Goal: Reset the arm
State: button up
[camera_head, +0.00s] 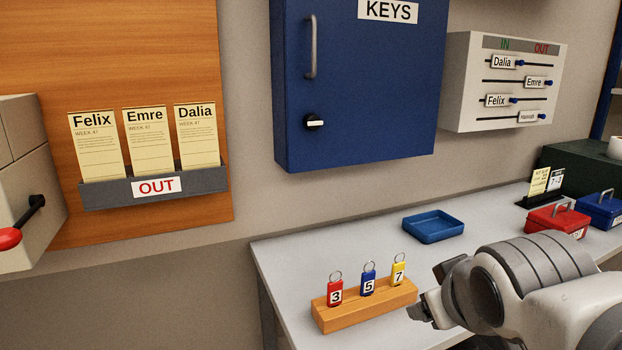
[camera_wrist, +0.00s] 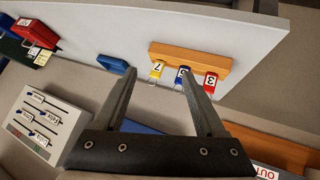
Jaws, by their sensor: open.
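My gripper (camera_wrist: 158,92) is open in the wrist view, with nothing between its two dark fingers. In the head view my arm comes in from the lower right and my gripper (camera_head: 425,293) is over the desk, just right of the wooden key rack. The wooden rack (camera_head: 367,306) holds a red tag 3 (camera_head: 335,292), a blue tag 5 (camera_head: 368,282) and a yellow tag 7 (camera_head: 398,272), each with a ring on top. In the wrist view the rack (camera_wrist: 190,57) shows beyond the fingers, and one finger partly covers the blue tag.
A blue tray (camera_head: 433,228) lies empty on the grey desk (camera_head: 300,262). A red box (camera_head: 556,220) and a blue box (camera_head: 600,208) stand at the right. The shut blue key cabinet (camera_head: 365,95) and the IN/OUT board (camera_head: 460,80) hang above. An OUT card holder (camera_head: 100,192) hangs left.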

jog(key=s+a+f+m+g+y+p, duration=0.1)
jog(key=s+a+f+m+g+p, duration=0.15)
jog(key=s, duration=0.55)
notch_tip(320, 180, up, 13)
jog(key=p, duration=1.3)
jog(key=shift+w+a+g, duration=0.2)
jog(key=shift+a+g, duration=0.1)
jog(key=shift+g, duration=0.05)
jog(key=shift+r+m, duration=0.1)
jog(key=shift+m, duration=0.15)
